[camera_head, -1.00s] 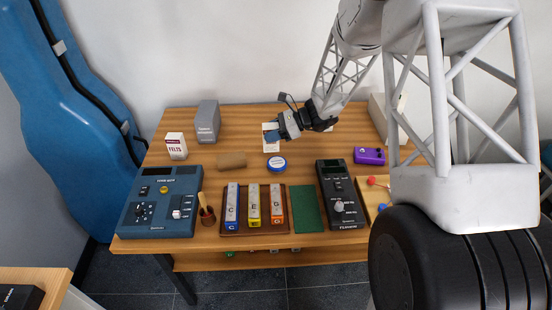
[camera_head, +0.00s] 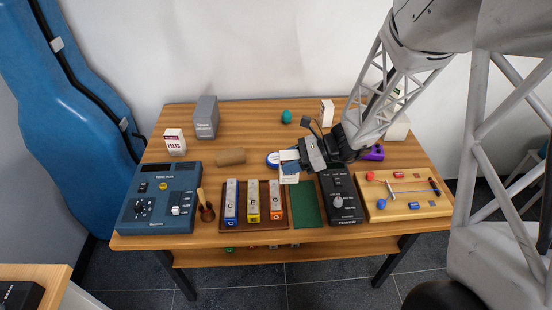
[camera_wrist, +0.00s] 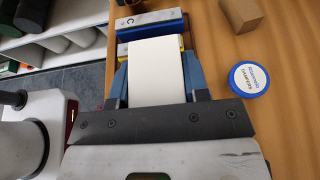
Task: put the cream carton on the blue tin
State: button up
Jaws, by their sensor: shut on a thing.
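The cream carton (camera_head: 290,178) is held in my gripper (camera_head: 289,168), between its blue fingers, above the table. In the wrist view the carton (camera_wrist: 157,70) stands between the two fingers (camera_wrist: 157,82), its plain pale side facing the camera. The blue tin (camera_head: 272,159) is a low round tin with a white labelled lid. It stands on the table just left of the carton in the head view, its right edge partly covered. In the wrist view the tin (camera_wrist: 249,80) is in full sight, right of the fingers and apart from them, with a bare lid.
Chime bars (camera_head: 253,203) lie in front of the tin, with a green mat (camera_head: 306,206) and a black tuner (camera_head: 342,198) to their right. A tan block (camera_head: 231,156) is left of the tin. A teal ball (camera_head: 286,117) and a white box (camera_head: 327,112) stand behind.

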jog(key=shift+s+d, duration=0.1)
jog(key=shift+s, duration=0.55)
jog(key=shift+w, duration=0.15)
send_over(276, 158)
jog(key=shift+f, duration=0.75)
jog(key=shift+f, duration=1.75)
jog(key=shift+f, duration=0.15)
jog(key=o, duration=0.9)
jog(key=shift+o, duration=0.2)
